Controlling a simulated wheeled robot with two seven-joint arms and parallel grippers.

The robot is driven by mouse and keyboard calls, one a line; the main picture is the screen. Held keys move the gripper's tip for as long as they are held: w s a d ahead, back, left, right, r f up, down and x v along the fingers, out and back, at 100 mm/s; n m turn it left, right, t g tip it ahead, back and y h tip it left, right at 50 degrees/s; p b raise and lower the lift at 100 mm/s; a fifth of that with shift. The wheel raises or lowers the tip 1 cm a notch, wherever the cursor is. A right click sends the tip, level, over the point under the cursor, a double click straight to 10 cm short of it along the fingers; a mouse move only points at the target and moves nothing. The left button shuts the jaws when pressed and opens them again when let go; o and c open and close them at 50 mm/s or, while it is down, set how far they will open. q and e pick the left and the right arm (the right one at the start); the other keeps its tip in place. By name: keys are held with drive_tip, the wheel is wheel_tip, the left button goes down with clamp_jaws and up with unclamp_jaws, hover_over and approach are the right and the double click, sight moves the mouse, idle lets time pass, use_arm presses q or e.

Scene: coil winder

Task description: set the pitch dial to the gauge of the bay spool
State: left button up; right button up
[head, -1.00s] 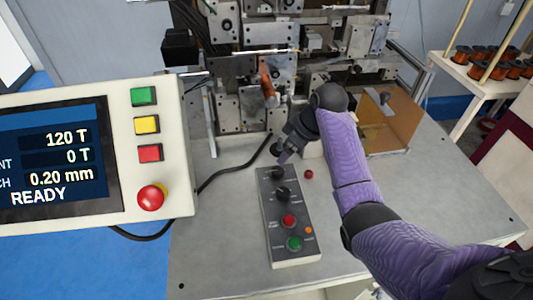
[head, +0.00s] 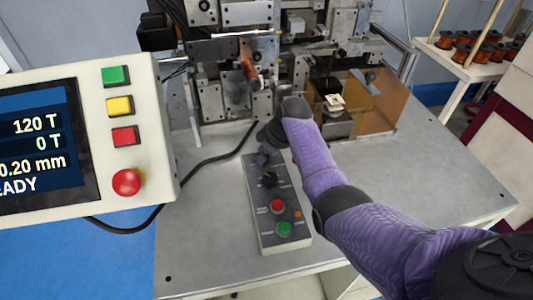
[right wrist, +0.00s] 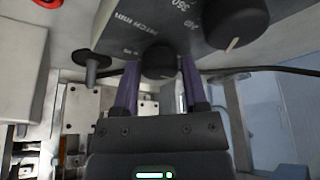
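The pitch dial (right wrist: 158,60) is a dark round knob under the lettering "PITCH mm" in the right wrist view. My right gripper (right wrist: 160,75) has its two purple fingers on either side of this dial, with gaps visible; contact is not clear. In the head view my right gripper (head: 262,157) is over the far end of the control box (head: 265,238) and hides the dial. The screen (head: 35,150) reads 120 T, 0 T and 0.20 mm, its left part cut off. I cannot pick out the bay spool or its gauge. My left gripper is out of view.
A second black knob (head: 270,180), a red button (head: 277,206) and a green button (head: 284,229) sit nearer on the box. The winding machine (head: 235,70) stands behind, with an amber panel (head: 377,100). Copper spools (head: 462,52) stand on a shelf at right.

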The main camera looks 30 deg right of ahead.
clamp_jaws()
drive_tip(key=shift+r+m+p, duration=0.2)
drive_tip(key=shift+m+p, duration=0.2)
drive_tip(key=shift+p, duration=0.35)
drive_tip(key=shift+a+r+m+h+p, duration=0.1)
drive_tip(key=shift+m+h+p, duration=0.4)
drive_tip(key=shift+m+p, duration=0.7)
drive_tip(key=shift+m+t+h+p, duration=0.4)
drive_tip(key=shift+m+p, duration=0.3)
drive_tip(key=shift+m, duration=0.1)
drive_tip(key=shift+a+m+p, duration=0.1)
drive_tip(key=shift+m+p, duration=0.3)
drive_tip(key=shift+m, duration=0.3)
drive_tip(key=shift+f+m+h+p, duration=0.25)
drive_tip(key=shift+m+h, duration=0.35)
drive_tip(key=shift+m, duration=0.8)
